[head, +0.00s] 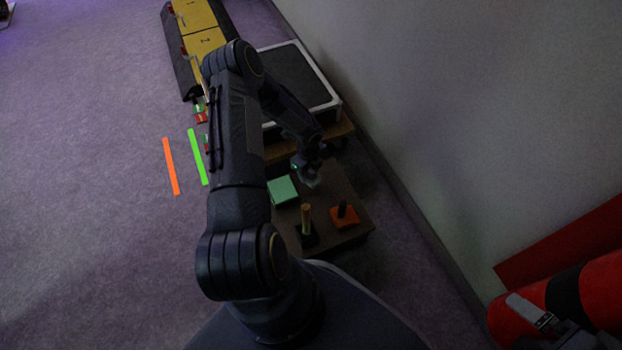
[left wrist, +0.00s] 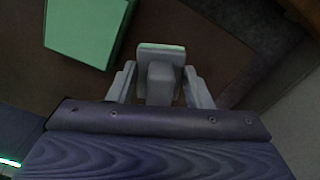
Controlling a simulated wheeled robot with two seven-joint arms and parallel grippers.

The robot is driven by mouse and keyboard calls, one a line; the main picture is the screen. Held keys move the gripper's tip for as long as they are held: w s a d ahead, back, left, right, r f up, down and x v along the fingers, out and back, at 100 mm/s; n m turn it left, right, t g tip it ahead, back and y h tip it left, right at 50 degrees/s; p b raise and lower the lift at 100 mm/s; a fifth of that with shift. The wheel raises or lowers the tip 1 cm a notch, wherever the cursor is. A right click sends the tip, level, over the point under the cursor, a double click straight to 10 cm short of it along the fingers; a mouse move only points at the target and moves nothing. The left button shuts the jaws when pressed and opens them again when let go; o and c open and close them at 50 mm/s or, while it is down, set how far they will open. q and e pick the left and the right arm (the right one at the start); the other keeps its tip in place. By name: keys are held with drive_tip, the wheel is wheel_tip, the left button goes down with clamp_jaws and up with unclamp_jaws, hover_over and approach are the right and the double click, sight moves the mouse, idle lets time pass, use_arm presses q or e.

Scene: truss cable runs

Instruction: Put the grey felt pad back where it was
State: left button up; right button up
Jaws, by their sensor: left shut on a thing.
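My left gripper (head: 312,176) hangs over the low brown table, just right of a pale green box. In the left wrist view its two grey fingers (left wrist: 160,84) are shut on a small grey piece, seemingly the grey felt pad (left wrist: 148,60). This piece has a block-like grip between the fingers and a flat plate with a pale green edge beyond it. In the head view it is too small and dark to make out well. No empty place for the pad can be picked out.
The low brown table (head: 347,187) carries the green box (head: 283,190), an orange block with a dark knob (head: 345,216) and a wooden peg on a dark base (head: 306,222). A black case (head: 297,80) stands behind. A wall is right; a red cylinder (head: 592,292) is lower right.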

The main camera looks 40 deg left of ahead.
sight(311, 177)
use_arm(q)
drive_tip(key=shift+w+d+f+b, duration=0.15)
drive_tip(key=shift+f+b, duration=0.55)
drive_tip(key=shift+f, duration=0.4)
drive_tip(key=shift+w+d+f+b, duration=0.15)
drive_tip(key=shift+f+b, duration=0.5)
drive_tip(key=shift+f, duration=0.4)
drive_tip(key=o, duration=1)
drive_tip(key=shift+r, duration=0.1)
drive_tip(key=shift+c, duration=0.2)
